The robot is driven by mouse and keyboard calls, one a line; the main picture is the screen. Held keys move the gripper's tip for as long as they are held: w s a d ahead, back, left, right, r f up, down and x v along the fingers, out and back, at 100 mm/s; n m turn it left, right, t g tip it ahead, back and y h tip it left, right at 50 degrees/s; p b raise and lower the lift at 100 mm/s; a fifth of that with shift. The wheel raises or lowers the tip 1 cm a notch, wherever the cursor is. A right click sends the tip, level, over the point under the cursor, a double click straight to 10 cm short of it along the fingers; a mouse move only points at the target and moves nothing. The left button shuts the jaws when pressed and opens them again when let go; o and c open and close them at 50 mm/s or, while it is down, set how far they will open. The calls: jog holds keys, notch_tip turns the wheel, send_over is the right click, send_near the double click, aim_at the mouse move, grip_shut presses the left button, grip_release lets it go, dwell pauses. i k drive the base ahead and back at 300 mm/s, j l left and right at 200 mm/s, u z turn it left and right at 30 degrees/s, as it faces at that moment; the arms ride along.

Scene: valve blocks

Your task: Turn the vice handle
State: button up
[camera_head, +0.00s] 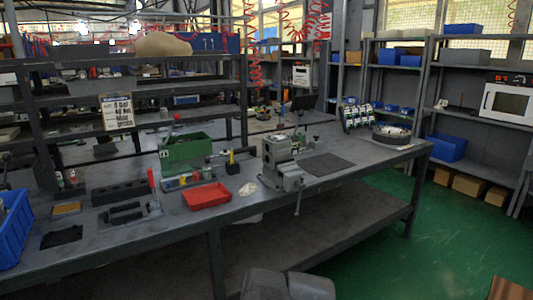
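A grey metal vice (279,160) stands on the dark workbench, near its front edge and right of the middle of the bench. Its thin handle (298,203) hangs roughly upright below the vice's front, past the bench edge, with its lower end in free air. Nothing touches the handle. My gripper is not in view. A dark grey rounded part at the bottom middle of the picture looks like part of my own arm; no fingers show on it.
A red tray (206,196) lies left of the vice, with a crumpled white cloth (248,188) between them. A flat dark mat (327,164) lies to the right. A green box (187,152) stands behind the tray. Green floor (375,240) is open at the front right.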

aim_at(300, 184)
jog(key=i+l+u, duration=0.2)
jog(key=i, duration=0.25)
jog(key=i+l+u, duration=0.2)
jog(key=i+l, duration=0.2)
